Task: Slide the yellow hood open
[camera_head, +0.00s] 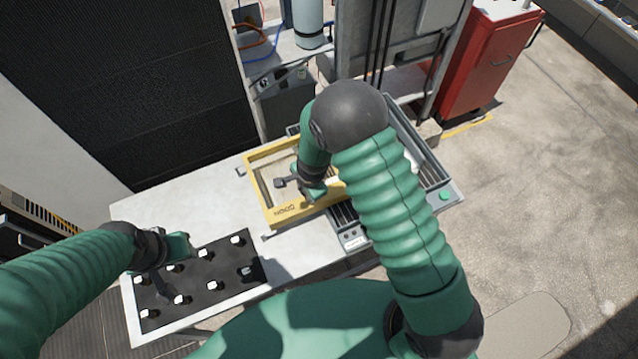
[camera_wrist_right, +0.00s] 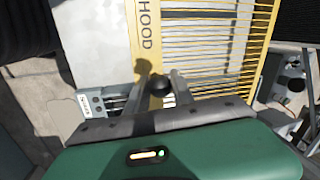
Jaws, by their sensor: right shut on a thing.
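The yellow hood (camera_head: 268,213) lies over the grey machine on the white bench, its lettered edge facing me; the right part is hidden behind my right arm. In the right wrist view the hood (camera_wrist_right: 147,45) shows its HOOD lettering and yellow slats. My right gripper (camera_head: 283,182) is over the hood. In the wrist view its fingers (camera_wrist_right: 162,84) are shut on the hood's round black knob (camera_wrist_right: 161,88), one on each side. My left gripper (camera_head: 186,245) hangs above the black mat on the bench; its jaws are too small to read.
The black mat (camera_head: 215,262) holds several white-topped pieces. The grey machine (camera_head: 441,181) extends right of the hood, with a green button (camera_head: 445,196). A red cabinet (camera_head: 478,60) stands at back right. Bare bench (camera_head: 180,212) lies left of the hood.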

